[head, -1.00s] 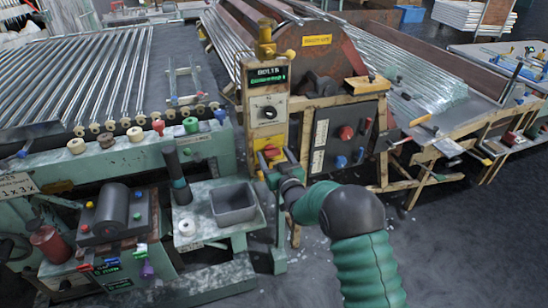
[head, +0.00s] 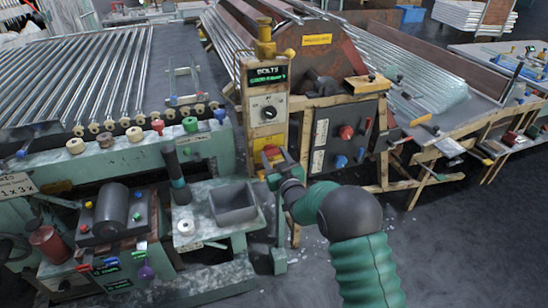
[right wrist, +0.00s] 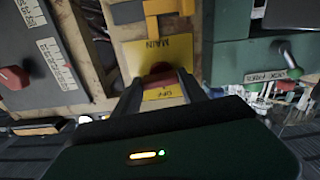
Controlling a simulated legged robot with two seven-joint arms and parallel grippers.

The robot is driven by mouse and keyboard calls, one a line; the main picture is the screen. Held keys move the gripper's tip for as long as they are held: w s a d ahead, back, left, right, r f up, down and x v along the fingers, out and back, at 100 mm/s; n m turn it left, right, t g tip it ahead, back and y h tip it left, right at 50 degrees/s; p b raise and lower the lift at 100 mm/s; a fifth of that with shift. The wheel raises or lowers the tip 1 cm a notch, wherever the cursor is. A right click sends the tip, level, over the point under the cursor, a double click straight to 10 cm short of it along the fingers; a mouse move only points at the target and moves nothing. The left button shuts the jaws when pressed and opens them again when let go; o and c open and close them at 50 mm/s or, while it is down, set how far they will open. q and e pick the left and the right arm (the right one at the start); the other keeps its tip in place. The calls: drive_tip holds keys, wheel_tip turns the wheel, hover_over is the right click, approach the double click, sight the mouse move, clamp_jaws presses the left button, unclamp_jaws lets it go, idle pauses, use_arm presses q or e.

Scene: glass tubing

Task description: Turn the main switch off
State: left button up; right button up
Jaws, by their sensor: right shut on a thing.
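The main switch is a red knob (right wrist: 160,78) on a yellow plate (right wrist: 150,52) marked MAIN and OFF, which shows in the right wrist view. In the head view the yellow plate (head: 262,160) sits low on the front of a yellow post, partly hidden by my gripper. My right gripper (head: 275,163) is at the plate, with its fingers on either side of the red knob, shut on it. The knob's exact setting is hard to tell, since the fingers cover part of it. My left gripper is not in view.
Above the switch are a dial box (head: 267,109) and a green-lit display (head: 268,75). To the right is a dark panel (head: 345,140) with red and blue knobs. A grey bin (head: 233,203) stands at the left. Open floor (head: 450,245) lies at the right.

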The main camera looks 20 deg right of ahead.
drive_tip(key=n+b, duration=0.1)
drive_tip(key=n, duration=0.3)
drive_tip(key=shift+a+f, duration=0.1)
drive_tip(key=n+b, duration=0.2)
drive_tip(key=n, duration=0.2)
drive_tip(key=shift+a+n, duration=0.1)
drive_tip(key=shift+n, duration=0.2)
drive_tip(key=shift+a+f+n+b, duration=0.1)
drive_tip(key=shift+n+b, duration=0.5)
drive_tip(key=shift+n, duration=1.5)
drive_tip(key=shift+a+f+n+b, duration=0.1)
drive_tip(key=shift+n+b, duration=0.45)
drive_tip(key=shift+n, duration=1.55)
drive_tip(key=shift+s, duration=0.1)
drive_tip(key=o, duration=0.9)
drive_tip(key=shift+f, duration=0.1)
drive_tip(key=o, duration=0.5)
drive_tip(key=shift+r, duration=0.2)
drive_tip(key=shift+c, duration=0.2)
drive_tip(key=shift+r, duration=0.1)
